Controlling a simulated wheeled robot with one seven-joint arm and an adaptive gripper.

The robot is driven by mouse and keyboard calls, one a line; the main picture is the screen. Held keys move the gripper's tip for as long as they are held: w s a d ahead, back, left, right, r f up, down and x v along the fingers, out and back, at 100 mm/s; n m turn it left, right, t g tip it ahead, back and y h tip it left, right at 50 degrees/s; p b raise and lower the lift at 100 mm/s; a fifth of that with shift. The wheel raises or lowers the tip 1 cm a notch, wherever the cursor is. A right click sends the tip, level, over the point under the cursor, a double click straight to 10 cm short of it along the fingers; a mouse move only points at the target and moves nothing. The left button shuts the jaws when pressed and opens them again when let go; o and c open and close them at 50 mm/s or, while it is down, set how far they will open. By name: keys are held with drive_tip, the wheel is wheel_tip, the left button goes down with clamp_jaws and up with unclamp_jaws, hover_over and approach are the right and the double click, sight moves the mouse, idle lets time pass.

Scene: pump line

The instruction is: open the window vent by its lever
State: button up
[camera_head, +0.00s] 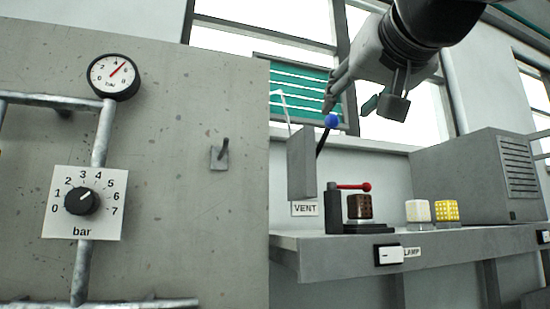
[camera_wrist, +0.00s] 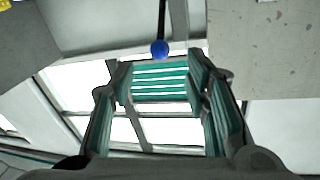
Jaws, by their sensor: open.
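The vent lever is a dark rod with a blue ball knob (camera_head: 331,121). It leans up from a grey box (camera_head: 301,163) above a label reading VENT (camera_head: 304,209). The window vent (camera_head: 300,92) is a green slatted panel in the window behind; it also shows in the wrist view (camera_wrist: 160,82). My gripper (camera_head: 350,104) is open and empty, close to the knob. In the wrist view the knob (camera_wrist: 159,49) appears just beyond the fingertips, between their lines, with no visible contact.
A grey shelf (camera_head: 340,262) holds a red-handled device (camera_head: 334,205), a brown block (camera_head: 360,207), a white block (camera_head: 418,211) and a yellow block (camera_head: 447,211). A lamp switch (camera_head: 388,255) is on its front. A concrete panel (camera_head: 180,130) stands left; a grey housing (camera_head: 470,180) stands right.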

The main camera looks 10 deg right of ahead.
sight(334, 120)
drive_tip(key=w+p, duration=0.1)
drive_tip(key=w, duration=0.8)
drive_tip(key=shift+d+p, duration=0.15)
drive_tip(key=shift+p, duration=0.15)
clamp_jaws()
